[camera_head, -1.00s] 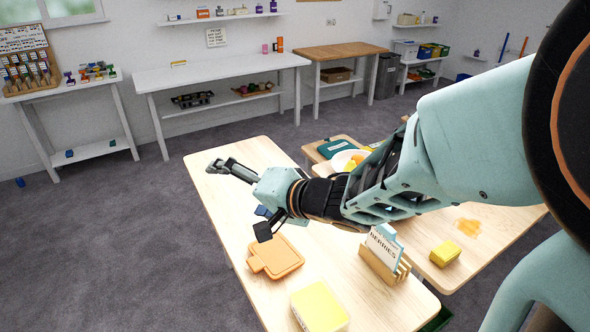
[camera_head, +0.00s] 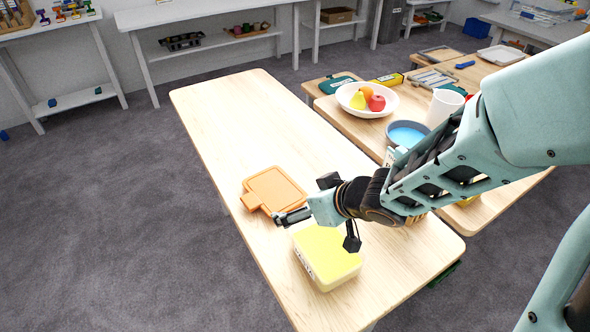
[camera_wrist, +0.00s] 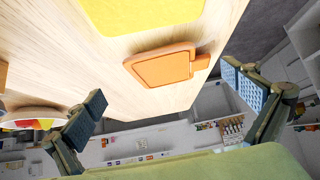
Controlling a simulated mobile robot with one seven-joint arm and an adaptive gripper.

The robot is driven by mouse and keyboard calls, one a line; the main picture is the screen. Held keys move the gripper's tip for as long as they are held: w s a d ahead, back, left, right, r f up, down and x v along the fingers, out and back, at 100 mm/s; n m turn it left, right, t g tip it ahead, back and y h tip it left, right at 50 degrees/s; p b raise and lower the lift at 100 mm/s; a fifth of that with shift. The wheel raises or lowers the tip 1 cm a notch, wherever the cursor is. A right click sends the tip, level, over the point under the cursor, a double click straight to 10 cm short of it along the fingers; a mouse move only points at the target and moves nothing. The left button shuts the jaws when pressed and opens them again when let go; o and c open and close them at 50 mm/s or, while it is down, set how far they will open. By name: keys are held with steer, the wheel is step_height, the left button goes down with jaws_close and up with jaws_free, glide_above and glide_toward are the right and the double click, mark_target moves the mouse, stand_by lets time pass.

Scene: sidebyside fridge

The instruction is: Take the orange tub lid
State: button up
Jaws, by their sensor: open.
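The orange tub lid (camera_head: 275,188) lies flat on the light wooden table, its small tab toward the table's left edge. In the wrist view the lid (camera_wrist: 160,69) shows between and beyond my fingers, with its tab at right. My gripper (camera_head: 321,229) is open and empty. In the head view it hangs over the table, right of and nearer than the lid, close to the yellow box. In the wrist view the two fingers of my gripper (camera_wrist: 168,98) are wide apart with nothing between the pads. I cannot tell its exact height above the table.
A yellow box (camera_head: 327,262) with a pale side stands just nearer than the lid, partly under my gripper. A white fruit bowl (camera_head: 350,98), a blue bowl (camera_head: 405,134) and a white cup (camera_head: 443,106) stand on the table at right. The far left tabletop is clear.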

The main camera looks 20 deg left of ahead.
mark_target(287, 202)
steer(key=b+x, duration=0.4)
steer(key=x, duration=0.4)
steer(key=shift+w+a+f, duration=0.1)
steer(key=shift+f, duration=0.05)
steer(key=c, duration=1)
